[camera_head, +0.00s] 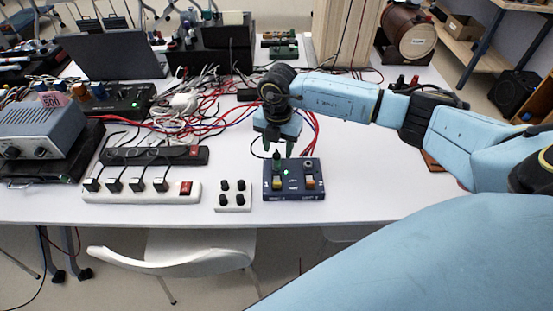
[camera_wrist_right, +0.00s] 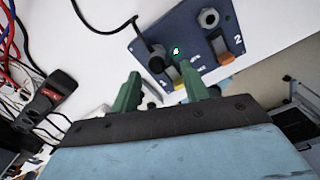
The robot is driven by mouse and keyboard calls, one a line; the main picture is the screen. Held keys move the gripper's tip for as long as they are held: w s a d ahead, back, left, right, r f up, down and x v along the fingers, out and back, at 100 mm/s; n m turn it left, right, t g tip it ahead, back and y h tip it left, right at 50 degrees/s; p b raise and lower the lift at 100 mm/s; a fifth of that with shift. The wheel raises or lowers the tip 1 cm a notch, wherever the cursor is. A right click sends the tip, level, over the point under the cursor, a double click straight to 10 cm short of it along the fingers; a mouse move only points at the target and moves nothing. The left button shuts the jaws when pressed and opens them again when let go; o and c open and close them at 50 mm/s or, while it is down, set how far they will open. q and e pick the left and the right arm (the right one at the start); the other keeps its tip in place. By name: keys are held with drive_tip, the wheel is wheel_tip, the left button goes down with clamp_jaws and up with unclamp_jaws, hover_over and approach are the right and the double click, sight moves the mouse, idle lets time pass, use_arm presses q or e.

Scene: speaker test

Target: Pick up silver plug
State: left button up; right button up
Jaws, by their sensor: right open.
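A dark blue box (camera_head: 293,190) with two numbered sides lies near the table's front edge; it also shows in the wrist view (camera_wrist_right: 178,28). A plug (camera_wrist_right: 157,63) with a thin black cable stands at its side 1. The plug looks dark there, and I cannot make out a silver part. At side 2 is a round silver-grey jack (camera_wrist_right: 208,18) with no cable. My right gripper (camera_head: 279,151) is open above the box's left half. In the wrist view its green fingers (camera_wrist_right: 158,80) are apart, with the plug just beyond the gap between them. My left gripper is not in view.
A white block with black knobs (camera_head: 233,203) is left of the box, and a white power strip (camera_head: 120,196) farther left. Tangled cables (camera_head: 200,100) and a laptop (camera_head: 112,54) lie behind. The white table (camera_head: 375,195) is clear to the box's right.

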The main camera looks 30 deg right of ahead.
sight(277, 154)
drive_tip(key=f, duration=0.4)
drive_tip(key=shift+w+a+f, duration=0.1)
drive_tip(key=shift+w+f, duration=0.1)
drive_tip(key=shift+f, duration=0.1)
drive_tip(key=shift+c, duration=0.3)
clamp_jaws()
